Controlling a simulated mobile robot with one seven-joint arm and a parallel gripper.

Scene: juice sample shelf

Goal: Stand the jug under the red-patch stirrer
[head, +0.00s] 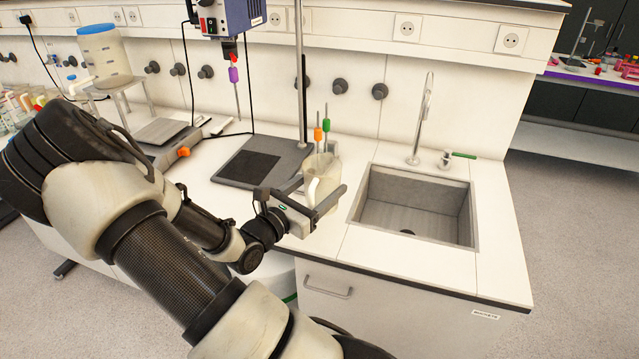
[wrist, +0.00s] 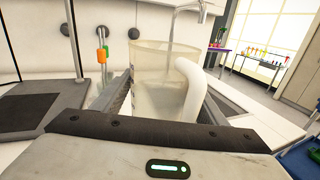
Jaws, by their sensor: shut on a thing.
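The jug (head: 321,172) is a clear, pale beaker-like vessel with a white handle; it also fills the middle of the wrist view (wrist: 150,68). My gripper (head: 322,194) is shut on it. The jug is between the stirrer's base plate and the sink; I cannot tell whether it touches the counter. The stirrer (head: 226,18) is a blue-grey box on a tall rod at the upper middle of the head view. A red patch (head: 233,58) shows below it, above a purple collar and thin shaft. The dark stand base (head: 232,172) lies below, with its black pad bare.
A sink (head: 415,205) with a tap (head: 424,115) is right of the jug. Orange-topped (head: 318,135) and green-topped (head: 326,124) slim tools stand behind it. A scale-like device (head: 160,133) and a blue-lidded container (head: 99,50) on a stand are at left.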

